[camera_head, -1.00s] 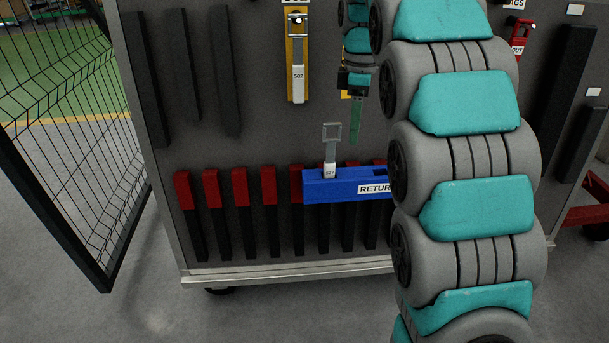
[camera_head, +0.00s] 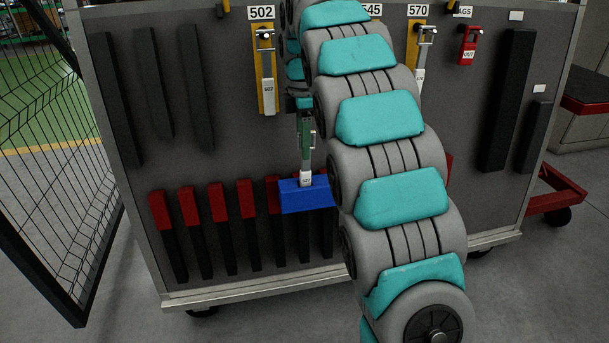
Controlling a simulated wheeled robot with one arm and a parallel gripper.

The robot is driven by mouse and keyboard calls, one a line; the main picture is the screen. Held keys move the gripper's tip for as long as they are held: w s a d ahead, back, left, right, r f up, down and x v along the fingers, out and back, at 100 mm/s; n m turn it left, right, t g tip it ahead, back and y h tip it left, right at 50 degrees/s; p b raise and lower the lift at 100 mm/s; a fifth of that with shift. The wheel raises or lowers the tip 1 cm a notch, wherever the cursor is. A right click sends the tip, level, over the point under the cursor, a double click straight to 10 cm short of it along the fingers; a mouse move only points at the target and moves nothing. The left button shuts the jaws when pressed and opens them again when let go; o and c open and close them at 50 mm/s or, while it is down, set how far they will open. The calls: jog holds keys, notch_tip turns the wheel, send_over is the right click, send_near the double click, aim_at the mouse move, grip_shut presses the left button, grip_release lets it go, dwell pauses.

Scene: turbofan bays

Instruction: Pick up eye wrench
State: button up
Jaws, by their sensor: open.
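An eye wrench (camera_head: 306,173) with a pale tag stands upright in the blue return holder (camera_head: 306,198). The tag's number is too small to read, and the wrench's upper end is partly hidden by my gripper. My gripper (camera_head: 307,134), with green fingers, is open and points down at the upper end of this wrench. I cannot tell whether the fingers touch it. Two more eye wrenches hang on yellow plates: one under label 502 (camera_head: 267,85) and one under label 570 (camera_head: 420,75). My arm hides most of the place under label 545.
Red-topped black slots (camera_head: 221,230) line the board's lower part, behind the blue holder. A red lockout tag (camera_head: 468,45) hangs at the upper right. A black wire-mesh panel (camera_head: 55,180) stands left of the cart. Grey floor (camera_head: 230,320) is clear in front.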

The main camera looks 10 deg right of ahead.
aim_at(304, 170)
jog(key=shift+s+d+f, duration=0.1)
jog(key=shift+f, duration=1.85)
grip_shut()
